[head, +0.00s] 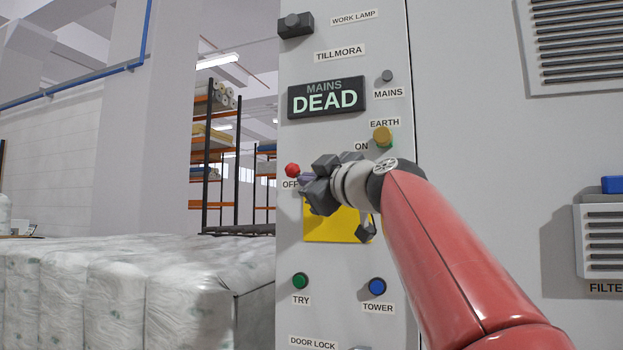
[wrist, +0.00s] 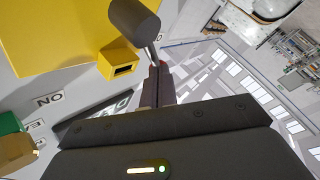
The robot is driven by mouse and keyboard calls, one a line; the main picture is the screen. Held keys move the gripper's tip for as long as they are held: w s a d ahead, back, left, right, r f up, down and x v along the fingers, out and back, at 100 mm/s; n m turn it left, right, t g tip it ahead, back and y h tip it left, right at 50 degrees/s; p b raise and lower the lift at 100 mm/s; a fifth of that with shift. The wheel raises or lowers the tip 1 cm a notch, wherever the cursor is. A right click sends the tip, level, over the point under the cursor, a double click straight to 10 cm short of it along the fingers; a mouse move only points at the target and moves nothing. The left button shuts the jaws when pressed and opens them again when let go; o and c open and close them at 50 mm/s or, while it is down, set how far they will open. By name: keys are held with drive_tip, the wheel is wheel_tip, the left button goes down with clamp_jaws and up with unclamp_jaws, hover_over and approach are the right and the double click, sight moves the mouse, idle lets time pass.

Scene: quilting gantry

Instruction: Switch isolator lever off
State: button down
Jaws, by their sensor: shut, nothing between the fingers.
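The isolator's yellow plate (head: 322,228) is on the grey panel, partly hidden by my gripper. The lever's red knob (head: 292,170) shows at the upper left, just above the OFF label (head: 290,184). My gripper (head: 307,181) is shut and empty beside the knob, to its lower right; I cannot tell whether they touch. In the wrist view, the closed fingers (wrist: 158,72) meet the end of the lever's metal shaft (wrist: 151,50) in the picture, with a sliver of red behind. A dark cylinder (wrist: 134,22) and a slotted yellow block (wrist: 119,63) are near. The display (head: 326,98) reads MAINS DEAD.
The ON label (head: 361,146) and brass EARTH knob (head: 382,136) are above my wrist. A green TRY button (head: 300,281) and blue TOWER button (head: 377,287) are below. Wrapped bales (head: 130,290) fill the lower left. The space left of the panel's edge is free at gripper height.

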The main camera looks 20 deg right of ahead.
drive_tip(key=shift+w+a+n+g, duration=0.1)
drive_tip(key=shift+a+n+g, duration=0.05)
drive_tip(key=shift+n+g, duration=0.2)
drive_tip(key=shift+f, duration=0.15)
drive_tip(key=shift+w+a+f+n+g+h+p, duration=0.25)
drive_tip(key=shift+w+a+f+n+g, duration=0.15)
drive_tip(key=shift+f+g, duration=0.15)
drive_tip(key=shift+w+a+f+n+g+h+p, duration=0.25)
drive_tip(key=shift+a+f+g, duration=0.15)
drive_tip(key=shift+f, duration=0.4)
idle(0.7)
